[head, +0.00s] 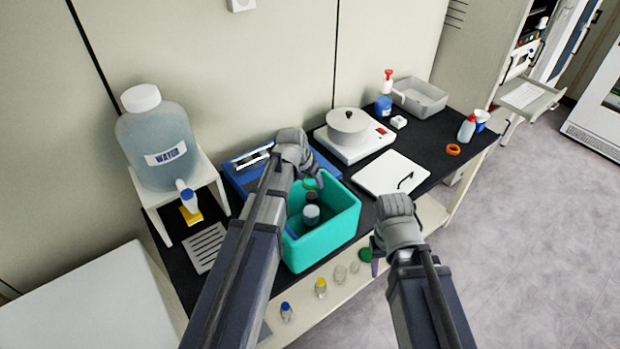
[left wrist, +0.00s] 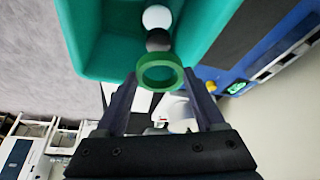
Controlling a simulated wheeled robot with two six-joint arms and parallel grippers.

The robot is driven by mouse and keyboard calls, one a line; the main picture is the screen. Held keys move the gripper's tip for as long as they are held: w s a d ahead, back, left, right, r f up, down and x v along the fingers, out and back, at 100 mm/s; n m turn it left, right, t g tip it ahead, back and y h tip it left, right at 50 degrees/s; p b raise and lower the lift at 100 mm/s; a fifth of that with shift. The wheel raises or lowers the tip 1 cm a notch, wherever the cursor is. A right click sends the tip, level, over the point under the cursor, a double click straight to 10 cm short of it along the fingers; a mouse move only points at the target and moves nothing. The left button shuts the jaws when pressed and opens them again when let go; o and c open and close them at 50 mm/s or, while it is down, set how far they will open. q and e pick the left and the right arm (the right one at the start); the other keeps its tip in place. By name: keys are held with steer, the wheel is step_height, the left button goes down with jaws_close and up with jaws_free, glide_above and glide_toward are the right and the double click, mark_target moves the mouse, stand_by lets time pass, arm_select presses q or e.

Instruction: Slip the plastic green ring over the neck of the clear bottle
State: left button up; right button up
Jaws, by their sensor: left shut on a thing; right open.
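The green ring (left wrist: 160,86) is held between the fingers of my left gripper (left wrist: 160,80), with its opening visible in the left wrist view. In the head view the ring (head: 311,184) is over the teal bin (head: 325,247), under my left gripper (head: 305,178). In the bin, just beyond the ring, are a dark-topped item (head: 310,197) and a pale-topped bottle (head: 311,214). The ring appears apart from them. I cannot tell which bottle is the clear one; small clear containers (head: 340,274) stand on the lower ledge. My right gripper (head: 376,252) is open near the bench's front edge.
A large water jug (head: 158,140) stands on a white stand at left. A hot plate with a pan (head: 350,135), white board (head: 391,174), orange ring (head: 453,149) and grey tray (head: 420,97) are on the black bench. A green item (head: 366,255) is beside my right gripper.

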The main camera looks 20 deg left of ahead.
mark_target(311, 195)
arm_select(q)
steer(key=shift+f+b, duration=2)
steer(key=shift+f, duration=0.25)
steer(key=shift+f+b, duration=0.6)
steer(key=shift+b, duration=0.05)
steer(key=o, duration=1.3)
steer(key=shift+s+r+p, duration=0.1)
steer(key=shift+r+p, duration=3.45)
steer(key=shift+p, duration=0.05)
